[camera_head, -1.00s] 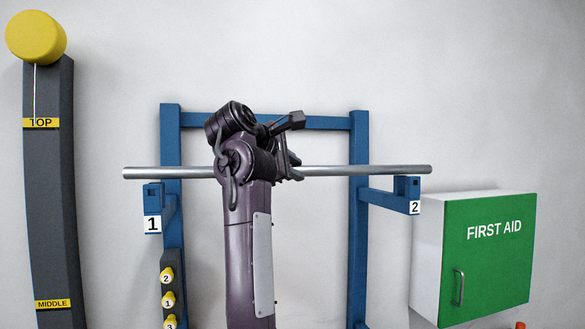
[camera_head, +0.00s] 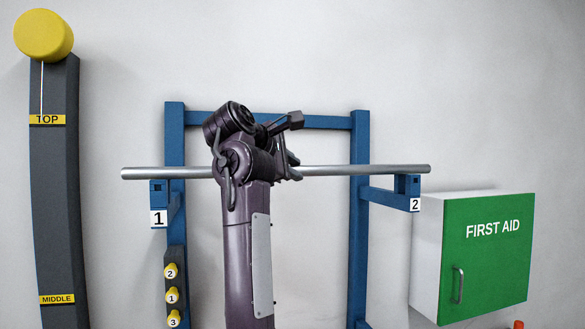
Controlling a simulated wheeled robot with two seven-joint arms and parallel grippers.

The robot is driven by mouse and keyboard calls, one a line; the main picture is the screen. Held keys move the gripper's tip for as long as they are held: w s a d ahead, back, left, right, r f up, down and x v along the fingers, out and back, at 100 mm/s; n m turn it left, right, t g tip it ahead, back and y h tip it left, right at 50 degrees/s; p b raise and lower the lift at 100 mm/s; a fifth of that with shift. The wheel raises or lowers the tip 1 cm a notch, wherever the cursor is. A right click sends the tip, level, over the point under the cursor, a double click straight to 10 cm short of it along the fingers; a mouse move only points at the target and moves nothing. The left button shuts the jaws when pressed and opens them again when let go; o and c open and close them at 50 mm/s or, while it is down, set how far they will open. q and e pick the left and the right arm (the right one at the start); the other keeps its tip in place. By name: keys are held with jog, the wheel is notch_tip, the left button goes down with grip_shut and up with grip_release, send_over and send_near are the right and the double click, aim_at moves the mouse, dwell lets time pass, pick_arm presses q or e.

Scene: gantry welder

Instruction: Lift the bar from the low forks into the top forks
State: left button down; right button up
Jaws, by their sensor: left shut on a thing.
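A long grey metal bar (camera_head: 345,169) lies roughly level across a blue frame, its two ends reaching out past both sides. My left gripper (camera_head: 291,167) is shut on the bar near its middle; my purple arm hides part of the bar and most of the fingers. The left fork, labelled 1 (camera_head: 159,190), sits just below the bar's left part. The right fork, labelled 2 (camera_head: 407,187), is at the bar's height on the right. I cannot tell whether the bar touches either fork. My right gripper is out of view.
The blue frame (camera_head: 359,240) stands against a pale wall. A green and white first aid box (camera_head: 487,255) is at the lower right. A dark post (camera_head: 57,190) with TOP and MIDDLE labels and a yellow cap (camera_head: 43,35) is at the left. Yellow numbered knobs (camera_head: 171,296) sit below fork 1.

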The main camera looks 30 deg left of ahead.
pick_arm(q)
jog(key=shift+f+b, duration=1.6)
jog(key=shift+f, duration=0.45)
jog(key=shift+f, duration=0.3)
jog(key=c, duration=1.1)
grip_release()
jog(key=shift+c, duration=0.2)
jog(key=shift+f, duration=0.1)
jog(key=b+v, duration=0.4)
jog(key=v, duration=0.4)
